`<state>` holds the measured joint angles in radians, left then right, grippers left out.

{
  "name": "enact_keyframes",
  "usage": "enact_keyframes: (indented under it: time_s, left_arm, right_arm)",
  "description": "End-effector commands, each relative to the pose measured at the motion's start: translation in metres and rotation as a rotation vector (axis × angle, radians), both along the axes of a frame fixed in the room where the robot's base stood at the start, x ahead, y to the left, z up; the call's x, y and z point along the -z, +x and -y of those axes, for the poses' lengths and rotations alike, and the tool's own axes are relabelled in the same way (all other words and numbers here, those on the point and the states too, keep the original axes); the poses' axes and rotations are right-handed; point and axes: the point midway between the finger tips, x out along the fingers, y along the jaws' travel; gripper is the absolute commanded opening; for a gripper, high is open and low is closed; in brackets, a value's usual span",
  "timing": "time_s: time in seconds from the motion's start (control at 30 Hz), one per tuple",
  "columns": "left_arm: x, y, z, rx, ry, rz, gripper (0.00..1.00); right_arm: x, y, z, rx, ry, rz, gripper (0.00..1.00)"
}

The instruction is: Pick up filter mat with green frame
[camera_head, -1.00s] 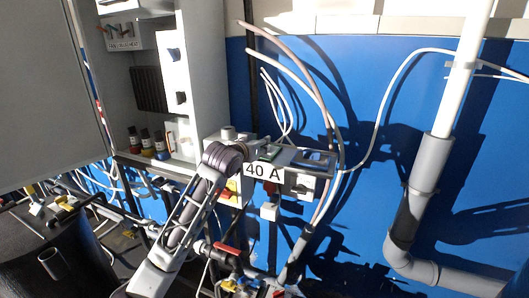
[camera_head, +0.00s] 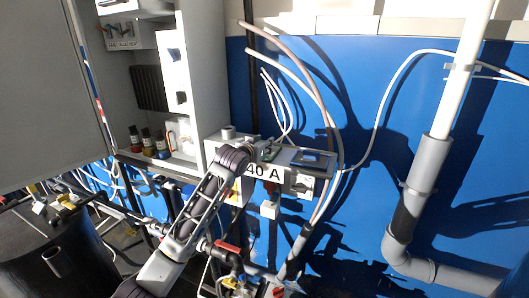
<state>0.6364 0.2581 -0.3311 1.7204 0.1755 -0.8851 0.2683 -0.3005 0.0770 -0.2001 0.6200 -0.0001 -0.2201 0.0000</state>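A small dark piece with a green edge (camera_head: 270,153), likely the filter mat with the green frame, is on top of the grey box labelled "40 A" (camera_head: 298,157). My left arm comes up from the bottom, and its dark wrist covers part of the label. The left gripper (camera_head: 260,149) is beyond the wrist, small and close to the left side of the green-edged piece. I cannot tell whether they touch, or whether its fingers are open or shut. My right gripper is not in view.
An open grey cabinet (camera_head: 209,70) with small dark bottles (camera_head: 147,139) on its lower shelf stands at the left. Cables (camera_head: 313,85) rise behind the box. A grey pipe (camera_head: 430,165) runs down the blue wall at the right. A black tank (camera_head: 45,255) is at lower left.

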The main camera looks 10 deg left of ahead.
Motion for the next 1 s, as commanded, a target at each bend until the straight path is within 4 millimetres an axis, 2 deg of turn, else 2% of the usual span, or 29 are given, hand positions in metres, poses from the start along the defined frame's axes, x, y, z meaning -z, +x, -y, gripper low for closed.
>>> enact_keyframes:
  time_s: [0.2,0.47,0.5,1.0]
  left_arm:
    - [0.0001,-0.0001,0.0,0.0,0.0,0.0,0.35]
    - [0.0002,-0.0001,0.0,0.0,0.0,0.0,0.01]
    - [0.0002,-0.0001,0.0,0.0,0.0,0.0,0.0]
    - [-0.0053,0.0001,-0.0001,0.0,0.0,0.002,0.0]
  right_arm:
    - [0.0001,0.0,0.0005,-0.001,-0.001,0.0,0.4]
    - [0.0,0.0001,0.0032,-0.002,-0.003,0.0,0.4]
    - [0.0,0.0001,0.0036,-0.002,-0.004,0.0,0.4]
    - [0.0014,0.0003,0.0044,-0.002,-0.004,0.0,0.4]
